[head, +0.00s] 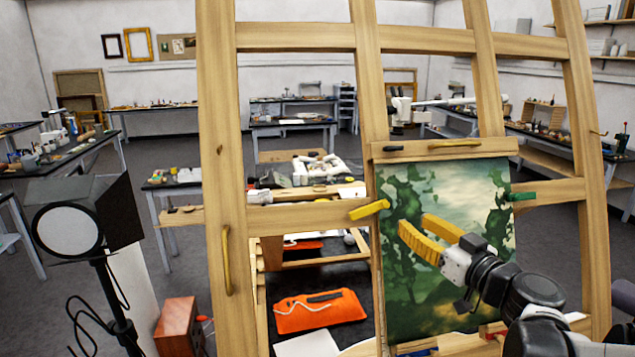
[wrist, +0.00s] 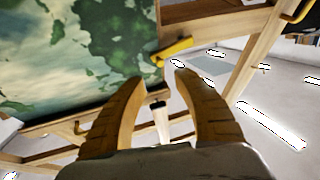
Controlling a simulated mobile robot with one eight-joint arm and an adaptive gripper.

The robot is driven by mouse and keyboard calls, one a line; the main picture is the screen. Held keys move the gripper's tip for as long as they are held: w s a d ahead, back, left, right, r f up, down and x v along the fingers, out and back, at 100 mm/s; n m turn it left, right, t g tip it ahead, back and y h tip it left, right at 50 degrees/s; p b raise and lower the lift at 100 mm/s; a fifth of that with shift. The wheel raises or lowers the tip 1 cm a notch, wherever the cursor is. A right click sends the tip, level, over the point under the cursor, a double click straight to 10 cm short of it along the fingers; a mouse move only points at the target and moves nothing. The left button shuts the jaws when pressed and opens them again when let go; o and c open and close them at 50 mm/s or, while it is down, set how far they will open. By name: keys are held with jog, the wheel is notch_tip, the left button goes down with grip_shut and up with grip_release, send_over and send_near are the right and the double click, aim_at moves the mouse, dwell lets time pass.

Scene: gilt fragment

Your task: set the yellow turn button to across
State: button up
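The yellow turn button (head: 369,210) sits at the left edge of the green landscape painting (head: 450,285) in the head view. It lies near level, tilted with its right end higher, and that end seems to overlap the painting's edge. It also shows beyond my fingertips in the wrist view (wrist: 172,50). My gripper (head: 415,224), with yellow fingers, is in front of the painting, right of and slightly below the button. The fingers are apart with nothing between them, and in the head view they appear clear of the button. The button's pivot cannot be made out.
A green button (head: 522,196) is at the painting's right edge. A dark piece (head: 393,148) and a brass-coloured bar (head: 455,144) are on the rail above. A wooden frame (head: 222,150) surrounds this, with a brass handle (head: 227,260). A lamp (head: 75,225) stands left.

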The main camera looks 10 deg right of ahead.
aim_at(387, 205)
jog(key=x, duration=1)
jog(key=shift+w+a, duration=0.15)
jog(key=shift+w, duration=0.15)
